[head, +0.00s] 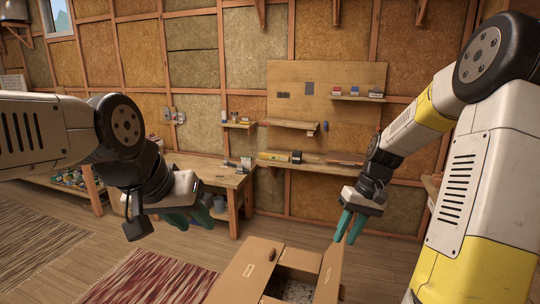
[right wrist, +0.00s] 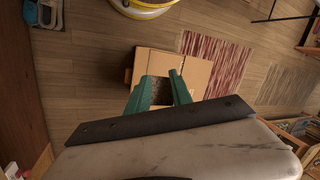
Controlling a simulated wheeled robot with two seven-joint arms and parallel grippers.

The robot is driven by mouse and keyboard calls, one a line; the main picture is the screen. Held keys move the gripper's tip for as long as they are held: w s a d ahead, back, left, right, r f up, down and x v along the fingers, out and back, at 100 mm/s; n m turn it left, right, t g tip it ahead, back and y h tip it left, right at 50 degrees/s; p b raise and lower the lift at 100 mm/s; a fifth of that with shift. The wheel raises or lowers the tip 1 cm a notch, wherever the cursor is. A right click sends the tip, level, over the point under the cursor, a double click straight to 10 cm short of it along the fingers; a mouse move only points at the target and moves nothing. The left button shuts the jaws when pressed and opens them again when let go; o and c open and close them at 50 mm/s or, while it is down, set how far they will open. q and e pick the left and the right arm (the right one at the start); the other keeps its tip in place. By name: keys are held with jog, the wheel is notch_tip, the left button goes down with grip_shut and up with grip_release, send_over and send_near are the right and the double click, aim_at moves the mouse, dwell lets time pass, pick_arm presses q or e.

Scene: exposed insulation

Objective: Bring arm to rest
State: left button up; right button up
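My left gripper (head: 187,218) hangs at the left centre of the head view, in front of the workbench. Its green fingers are seen from the side, and I cannot tell how far apart they are. My right gripper (head: 350,228) points down above the right side of an open cardboard box (head: 243,271). Its green fingers are apart with nothing visible between them. In the right wrist view the right gripper (right wrist: 160,92) shows its two fingers spread, with the cardboard box (right wrist: 195,72) below and beyond them.
A wooden workbench (head: 205,172) stands against the insulated wall. A shelf board (head: 320,163) holds small items. Two striped rugs (head: 150,278) lie on the wooden floor at the left.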

jog(key=s+a+r+t, duration=0.3)
jog(key=s+r, duration=0.5)
jog(key=s+a+r+t+h, duration=0.1)
jog(key=s+a+r+t, duration=0.2)
jog(key=s+r, duration=0.5)
jog(key=shift+a+m+t, duration=0.2)
jog(key=shift+m+t, duration=0.1)
jog(key=shift+t, duration=0.1)
